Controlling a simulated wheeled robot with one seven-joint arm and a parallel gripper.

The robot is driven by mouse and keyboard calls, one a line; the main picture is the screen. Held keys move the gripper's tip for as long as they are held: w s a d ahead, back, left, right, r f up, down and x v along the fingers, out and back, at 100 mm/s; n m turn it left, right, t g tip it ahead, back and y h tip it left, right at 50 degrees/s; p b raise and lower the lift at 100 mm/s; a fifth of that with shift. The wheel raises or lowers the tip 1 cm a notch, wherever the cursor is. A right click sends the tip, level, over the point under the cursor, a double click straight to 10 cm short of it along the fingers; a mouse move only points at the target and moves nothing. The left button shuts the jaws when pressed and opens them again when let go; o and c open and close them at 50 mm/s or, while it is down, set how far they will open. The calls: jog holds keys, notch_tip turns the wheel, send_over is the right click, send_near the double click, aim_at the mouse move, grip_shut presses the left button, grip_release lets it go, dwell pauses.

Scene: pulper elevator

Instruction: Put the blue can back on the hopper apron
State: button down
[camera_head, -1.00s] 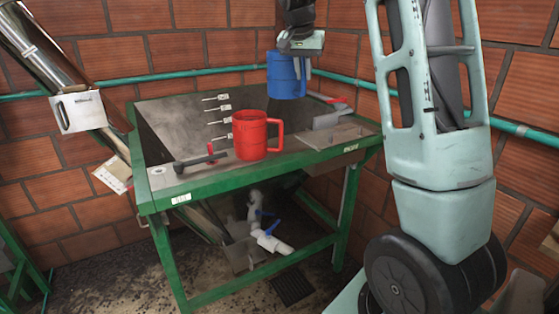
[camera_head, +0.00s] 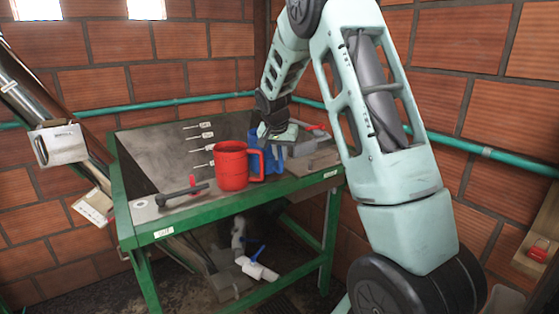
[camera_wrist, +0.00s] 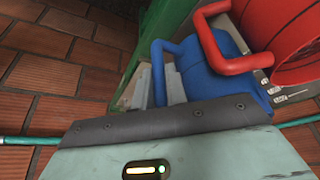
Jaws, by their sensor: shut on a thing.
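The blue can (camera_head: 256,146) has a side handle and is upright, behind and right of the red can (camera_head: 231,166). The red can partly hides it. My gripper (camera_head: 279,133) is shut on the blue can at its upper right. The blue can is at or just above the hopper apron (camera_head: 150,211); its base is hidden, so contact cannot be told. In the wrist view, the blue can (camera_wrist: 212,72) lies just past the dark gripper edge (camera_wrist: 165,120). The red can (camera_wrist: 295,30) is close beside it, its handle overlapping the blue can in view.
A black-handled tool with a red part (camera_head: 183,193) lies on the apron left of the red can. Grey metal pieces (camera_head: 305,147) sit right of the blue can. The green frame (camera_head: 240,212) edges the hopper. A white box (camera_head: 62,145) hangs at left.

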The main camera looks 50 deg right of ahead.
aim_at(281, 160)
jog(key=shift+d+f, duration=0.1)
jog(key=shift+f, duration=1.3)
jog(key=shift+f, duration=0.2)
jog(key=c, duration=1.4)
grip_release()
jog(key=shift+r, duration=0.1)
jog(key=shift+r+p, duration=0.2)
jog(key=shift+p, duration=0.1)
jog(key=b+v, duration=0.3)
jog(key=v, duration=0.9)
jog(key=shift+s+f, duration=0.1)
jog(key=shift+f, duration=0.05)
